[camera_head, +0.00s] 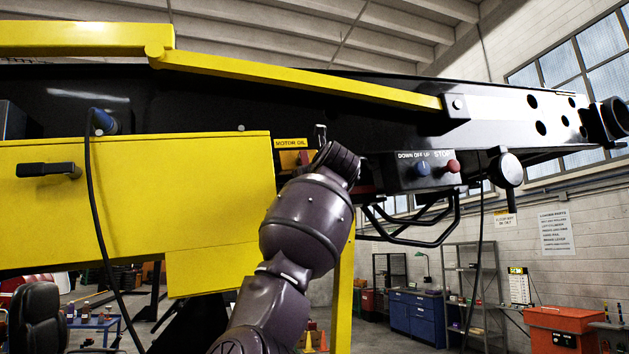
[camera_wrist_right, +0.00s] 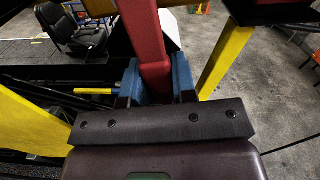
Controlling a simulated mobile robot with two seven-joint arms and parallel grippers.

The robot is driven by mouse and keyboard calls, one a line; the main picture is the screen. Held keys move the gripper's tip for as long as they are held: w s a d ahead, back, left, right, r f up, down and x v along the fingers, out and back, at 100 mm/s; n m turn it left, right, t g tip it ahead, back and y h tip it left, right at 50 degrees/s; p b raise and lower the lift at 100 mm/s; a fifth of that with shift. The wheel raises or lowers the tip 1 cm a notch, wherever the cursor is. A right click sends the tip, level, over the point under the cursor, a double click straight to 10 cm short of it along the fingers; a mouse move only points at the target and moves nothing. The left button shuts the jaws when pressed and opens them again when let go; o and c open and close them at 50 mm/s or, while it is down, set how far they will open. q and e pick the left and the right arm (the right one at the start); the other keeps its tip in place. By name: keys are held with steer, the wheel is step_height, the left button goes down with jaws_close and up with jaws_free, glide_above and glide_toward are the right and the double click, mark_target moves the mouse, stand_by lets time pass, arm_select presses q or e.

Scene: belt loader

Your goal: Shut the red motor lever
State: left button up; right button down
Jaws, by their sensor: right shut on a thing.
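The red motor lever (camera_wrist_right: 148,35) shows in the right wrist view as a red bar running up from between the fingers. My right gripper (camera_wrist_right: 157,84) is shut on it, with a blue finger pad on each side. In the head view my right arm reaches up to the loader's side, near the "MOTOR OIL" label (camera_head: 290,143). My wrist hides the fingers and most of the lever there. My left gripper is in neither view.
The control box (camera_head: 419,170) with a blue knob (camera_head: 423,168) and red stop button (camera_head: 452,166) is right of my wrist. A yellow panel (camera_head: 130,200) is to the left. A black bent bar (camera_head: 420,240) hangs below the box.

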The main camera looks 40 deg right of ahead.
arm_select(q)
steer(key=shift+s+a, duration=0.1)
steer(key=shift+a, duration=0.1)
arm_select(e)
steer(key=shift+w+a+f+m, duration=0.1)
steer(key=shift+a+m, duration=0.1)
steer(key=shift+m, duration=0.2)
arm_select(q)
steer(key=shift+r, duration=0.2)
arm_select(e)
steer(key=c, duration=0.9)
jaws_free()
arm_select(q)
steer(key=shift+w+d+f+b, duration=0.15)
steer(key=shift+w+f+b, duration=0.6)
steer(key=shift+b, duration=0.6)
arm_select(e)
steer(key=shift+v, duration=5.45)
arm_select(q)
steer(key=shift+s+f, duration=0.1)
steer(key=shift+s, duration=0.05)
